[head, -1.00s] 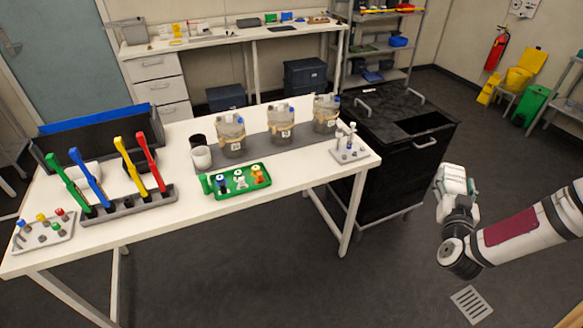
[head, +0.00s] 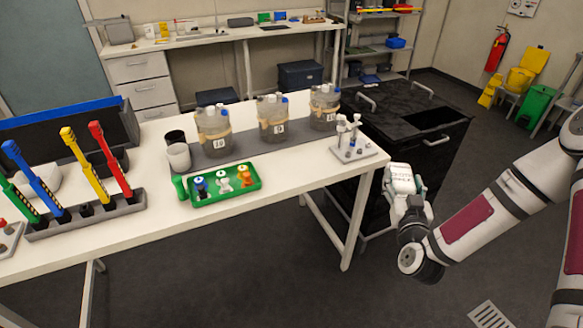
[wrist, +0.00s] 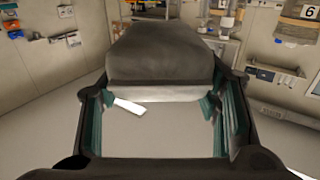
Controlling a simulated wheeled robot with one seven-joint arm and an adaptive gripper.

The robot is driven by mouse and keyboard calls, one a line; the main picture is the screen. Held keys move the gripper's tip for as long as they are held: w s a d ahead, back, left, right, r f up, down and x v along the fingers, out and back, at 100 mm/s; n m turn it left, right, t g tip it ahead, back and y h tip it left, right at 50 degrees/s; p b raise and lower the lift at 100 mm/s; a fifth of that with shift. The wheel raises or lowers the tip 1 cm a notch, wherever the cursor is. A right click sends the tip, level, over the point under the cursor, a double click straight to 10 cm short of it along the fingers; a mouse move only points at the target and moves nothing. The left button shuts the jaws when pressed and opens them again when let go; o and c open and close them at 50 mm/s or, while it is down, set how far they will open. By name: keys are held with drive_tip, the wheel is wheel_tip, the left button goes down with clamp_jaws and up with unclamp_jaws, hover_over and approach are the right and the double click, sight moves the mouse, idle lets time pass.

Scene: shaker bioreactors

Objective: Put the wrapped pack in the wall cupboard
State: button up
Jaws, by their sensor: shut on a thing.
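My gripper (head: 405,185) is in the air to the right of the white table, in front of the black cabinet. I cannot pick out the wall cupboard with certainty in either view.
The white table (head: 300,165) bears several jars, a green tray (head: 258,186), a tube rack (head: 353,153) and coloured-handled tools. The black cabinet (head: 430,115) stands close behind my gripper. A back bench and shelves line the wall. Floor is clear in front of the table.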

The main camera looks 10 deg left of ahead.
drive_tip(key=w+a+f+n+y+b, duration=0.2)
drive_tip(key=w+a+n+y+b, duration=0.35)
drive_tip(key=w+a, duration=0.75)
drive_tip(key=w+a+r+n+g+y+b, duration=0.1)
drive_tip(key=w+a+r+g+y+b, duration=0.15)
drive_tip(key=a, duration=0.45)
drive_tip(key=w+a+r+g+y+b, duration=0.1)
drive_tip(key=a+r+y+b, duration=0.1)
drive_tip(key=a+b, duration=0.35)
drive_tip(key=s+d+f, duration=0.2)
drive_tip(key=s, duration=0.6)
drive_tip(key=s+d+f+b, duration=0.1)
drive_tip(key=s+d+f, duration=0.1)
drive_tip(key=s, duration=0.5)
drive_tip(key=shift+s+f, duration=0.4)
drive_tip(key=shift+f, duration=0.1)
drive_tip(key=shift+d+b, duration=0.1)
drive_tip(key=shift+b, duration=0.6)
drive_tip(key=b, duration=0.4)
drive_tip(key=shift+f+t, duration=0.25)
